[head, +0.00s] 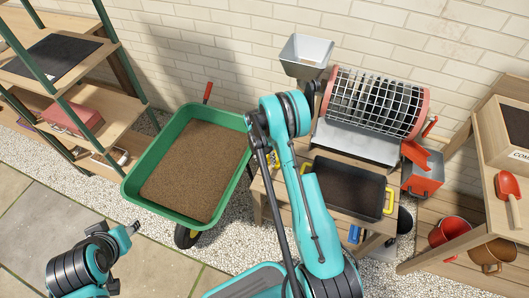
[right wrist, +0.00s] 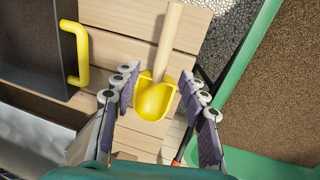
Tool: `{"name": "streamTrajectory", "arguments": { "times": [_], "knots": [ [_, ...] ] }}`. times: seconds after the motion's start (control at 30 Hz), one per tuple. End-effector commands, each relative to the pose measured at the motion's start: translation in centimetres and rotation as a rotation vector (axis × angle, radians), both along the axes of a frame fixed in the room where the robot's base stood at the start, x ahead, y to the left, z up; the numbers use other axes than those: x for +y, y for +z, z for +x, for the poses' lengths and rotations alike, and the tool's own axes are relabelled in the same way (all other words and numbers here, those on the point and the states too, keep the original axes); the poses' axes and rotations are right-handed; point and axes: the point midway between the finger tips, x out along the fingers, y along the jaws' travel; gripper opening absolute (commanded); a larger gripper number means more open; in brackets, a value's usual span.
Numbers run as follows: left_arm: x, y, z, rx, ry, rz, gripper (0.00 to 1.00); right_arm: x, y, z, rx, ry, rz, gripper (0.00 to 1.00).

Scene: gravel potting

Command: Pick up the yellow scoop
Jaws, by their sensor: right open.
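The yellow scoop (right wrist: 154,100) lies on the wooden table (right wrist: 125,55), its pale wooden handle (right wrist: 168,40) pointing away from my wrist. My right gripper (right wrist: 159,80) is open, with one finger on each side of the scoop's bowl and a gap on both sides. My left gripper (head: 128,230) is at the lower left, over the paving and away from the table. It is too small there to tell whether it is open.
A dark tray (head: 345,164) with yellow handles sits on the table beside the scoop. A green wheelbarrow (head: 132,187) of brown material stands left of the table. A mesh drum (head: 375,103) is behind. A shelf with a red scoop (head: 508,187) stands at right.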

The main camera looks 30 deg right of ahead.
Motion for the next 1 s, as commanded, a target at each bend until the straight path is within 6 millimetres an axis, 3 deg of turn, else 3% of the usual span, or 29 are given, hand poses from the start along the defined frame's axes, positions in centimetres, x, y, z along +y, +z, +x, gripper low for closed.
{"name": "streamTrajectory", "arguments": {
  "times": [0.43, 0.7, 0.97, 1.0],
  "knots": [
    [0.0, -1.5, 0.0, 0.0, 0.0, 0.0, 0.4, -0.8, -5.0, -0.8, 0.016, -0.024, -0.003, 0.43],
    [0.0, -3.8, 0.0, 0.0, 0.0, 0.0, 0.4, -1.3, -8.9, -1.1, 0.016, -0.023, -0.002, 0.43],
    [0.0, -3.8, 0.0, 0.0, 0.0, 0.0, 0.4, -1.4, -9.2, -1.2, 0.016, -0.022, -0.002, 0.43],
    [0.0, -3.8, 0.0, 0.0, 0.0, 0.0, 0.4, -1.4, -9.2, -1.2, 0.016, -0.022, -0.002, 0.38]
  ]
}}
